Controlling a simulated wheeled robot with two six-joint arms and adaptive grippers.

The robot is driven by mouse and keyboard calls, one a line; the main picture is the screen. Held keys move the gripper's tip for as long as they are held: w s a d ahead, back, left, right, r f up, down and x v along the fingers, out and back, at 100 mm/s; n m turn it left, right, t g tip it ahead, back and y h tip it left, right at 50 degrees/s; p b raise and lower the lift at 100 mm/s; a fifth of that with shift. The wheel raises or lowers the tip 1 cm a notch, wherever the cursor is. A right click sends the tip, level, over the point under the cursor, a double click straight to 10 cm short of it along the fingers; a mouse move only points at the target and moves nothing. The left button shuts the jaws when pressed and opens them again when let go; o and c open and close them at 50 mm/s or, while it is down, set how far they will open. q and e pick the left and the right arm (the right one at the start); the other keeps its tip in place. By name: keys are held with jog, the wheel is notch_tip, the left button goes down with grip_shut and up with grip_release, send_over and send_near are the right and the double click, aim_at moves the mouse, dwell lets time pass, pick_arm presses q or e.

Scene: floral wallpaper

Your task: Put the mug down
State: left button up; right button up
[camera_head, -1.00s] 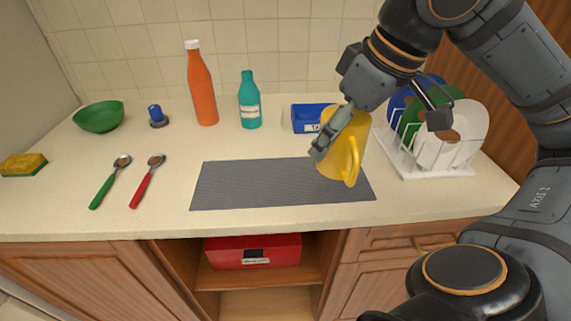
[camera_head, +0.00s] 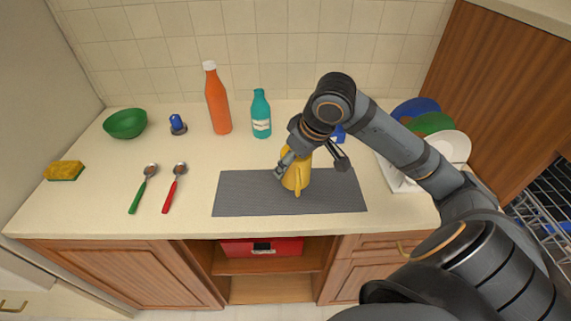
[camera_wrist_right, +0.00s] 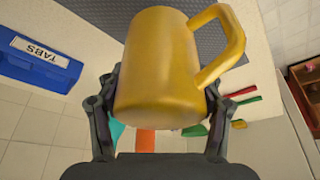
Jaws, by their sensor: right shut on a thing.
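The yellow mug (camera_head: 294,180) is in my right gripper (camera_head: 308,167), over the middle of the grey mat (camera_head: 240,195) on the counter. The arm hides part of the mug in the head view. My left gripper is out of view.
A teal bottle (camera_head: 261,118) and an orange bottle (camera_head: 217,103) stand behind the mat. A blue TABS box (camera_wrist_right: 38,62) is near the gripper. A dish rack (camera_head: 395,180) with plates is at right. Two spoons (camera_head: 140,195) (camera_head: 170,193) lie left of the mat.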

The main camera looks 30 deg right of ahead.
jog(key=shift+w+a+f, duration=0.1)
jog(key=shift+w+f, duration=0.45)
jog(key=shift+f, duration=0.2)
jog(key=shift+w+a+f, duration=0.1)
jog(key=shift+w+f, duration=0.45)
jog(key=shift+f, duration=0.2)
jog(key=shift+w+f, duration=0.1)
jog(key=shift+f, duration=1.5)
jog(key=shift+f, duration=0.15)
jog(key=o, duration=1.4)
jog(key=shift+c, duration=0.2)
